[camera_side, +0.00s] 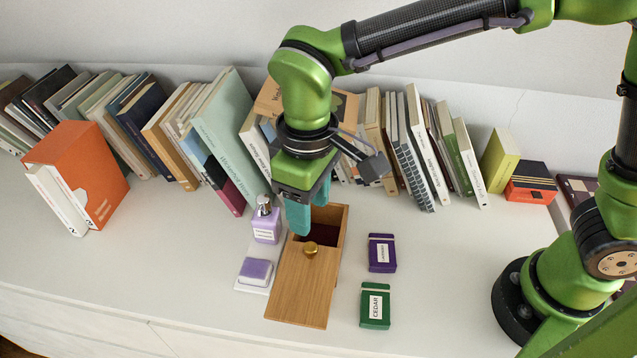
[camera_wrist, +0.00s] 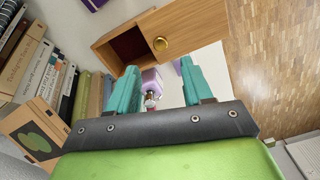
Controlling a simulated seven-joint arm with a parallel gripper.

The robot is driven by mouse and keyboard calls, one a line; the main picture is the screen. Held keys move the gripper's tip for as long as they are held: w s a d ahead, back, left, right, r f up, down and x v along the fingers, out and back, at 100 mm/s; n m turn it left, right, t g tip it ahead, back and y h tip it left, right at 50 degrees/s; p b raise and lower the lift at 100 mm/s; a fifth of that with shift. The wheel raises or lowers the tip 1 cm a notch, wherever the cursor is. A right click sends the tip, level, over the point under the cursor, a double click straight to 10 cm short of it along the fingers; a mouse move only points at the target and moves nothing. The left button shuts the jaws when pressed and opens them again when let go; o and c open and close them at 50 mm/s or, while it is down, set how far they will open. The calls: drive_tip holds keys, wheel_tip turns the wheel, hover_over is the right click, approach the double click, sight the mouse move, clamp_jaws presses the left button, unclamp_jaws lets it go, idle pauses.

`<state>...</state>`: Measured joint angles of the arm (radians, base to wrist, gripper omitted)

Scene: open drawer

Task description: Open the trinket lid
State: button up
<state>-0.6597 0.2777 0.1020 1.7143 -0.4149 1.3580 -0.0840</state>
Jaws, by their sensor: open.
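A long wooden trinket box (camera_side: 338,225) stands on the white surface. Its flat wooden lid (camera_side: 303,288), with a round gold knob (camera_side: 310,247), covers the front part. The back part is uncovered and shows a dark red inside. My gripper (camera_side: 307,205), with teal fingers, is above the back end of the box, behind the knob. In the wrist view my gripper (camera_wrist: 158,67) is open, with nothing held. The knob (camera_wrist: 160,44) and lid (camera_wrist: 190,30) lie beyond the fingertips there. I cannot tell the exact height of the fingertips.
A lilac bottle (camera_side: 266,226) and a lilac block (camera_side: 256,271) on a white tray stand close left of the box. A purple box (camera_side: 382,253) and a green box (camera_side: 375,306) stand to its right. Books line the wall behind.

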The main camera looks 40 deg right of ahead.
wheel_tip(320, 180, up, 9)
drive_tip(key=shift+f, duration=0.1)
idle(0.4)
drive_tip(key=s+d+m+t, duration=0.2)
drive_tip(key=d+m, duration=0.1)
drive_tip(key=d, duration=0.5)
drive_tip(key=s+d+f+m+t+y, duration=0.1)
drive_tip(key=s+d+m+t, duration=0.1)
drive_tip(key=d, duration=0.6)
drive_tip(key=s+d+f+m+t+y, duration=0.1)
drive_tip(key=s+d+m+t, duration=0.1)
drive_tip(key=d, duration=0.6)
drive_tip(key=shift+s+d+m+t, duration=0.15)
drive_tip(key=shift+m+t, duration=0.45)
drive_tip(key=shift+m, duration=0.6)
